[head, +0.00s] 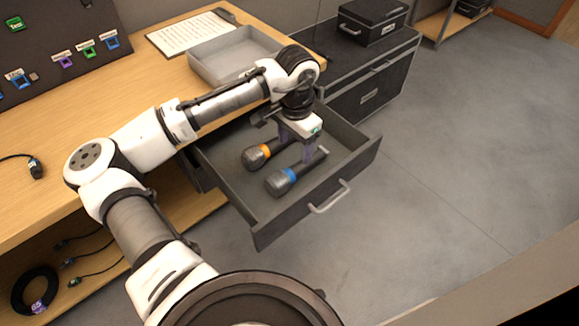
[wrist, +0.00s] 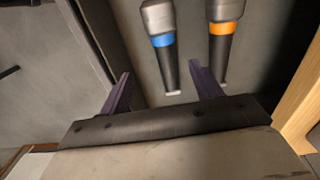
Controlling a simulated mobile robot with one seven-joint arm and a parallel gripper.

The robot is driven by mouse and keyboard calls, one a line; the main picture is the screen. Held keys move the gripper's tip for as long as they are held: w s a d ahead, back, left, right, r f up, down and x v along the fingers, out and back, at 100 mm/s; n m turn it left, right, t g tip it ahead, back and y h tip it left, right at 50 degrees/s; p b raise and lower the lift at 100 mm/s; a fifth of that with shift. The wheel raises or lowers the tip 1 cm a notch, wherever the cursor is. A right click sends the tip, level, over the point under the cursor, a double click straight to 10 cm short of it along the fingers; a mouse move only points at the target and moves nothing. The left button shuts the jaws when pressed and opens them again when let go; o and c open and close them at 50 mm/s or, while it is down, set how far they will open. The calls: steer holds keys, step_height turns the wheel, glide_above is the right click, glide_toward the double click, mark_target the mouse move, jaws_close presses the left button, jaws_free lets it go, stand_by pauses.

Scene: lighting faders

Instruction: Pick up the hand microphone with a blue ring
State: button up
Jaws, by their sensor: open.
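The hand microphone with a blue ring (head: 290,175) lies in the open drawer, its grey head toward the lower left and its dark handle toward the upper right. It also shows in the wrist view (wrist: 164,55). A second microphone with an orange ring (head: 262,154) lies beside it; it shows at the right in the wrist view (wrist: 221,45). My gripper (head: 298,150) points down into the drawer over the handle ends. In the wrist view the fingers (wrist: 160,85) are apart, with the blue-ringed handle's end between them and nothing gripped.
The drawer (head: 315,205) is pulled out from under the wooden desk (head: 90,135); its walls surround both microphones. A grey tray (head: 225,75) and a clipboard (head: 190,33) lie on the desk. A black case (head: 372,20) stands on the dark cabinet. The floor at right is clear.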

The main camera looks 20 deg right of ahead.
glide_above(292, 169)
steer(key=f, duration=0.5)
steer(key=shift+s+d+f, duration=0.15)
steer(key=shift+s+f, duration=0.15)
steer(key=shift+s, duration=0.1)
steer(key=f, duration=0.3)
steer(key=f+p, duration=0.1)
steer(key=shift+w+a+f, duration=0.3)
steer(key=shift+w, duration=0.05)
steer(key=shift+f, duration=0.5)
steer(key=c, duration=1.2)
steer(key=shift+r, duration=0.15)
steer(key=shift+c, duration=0.2)
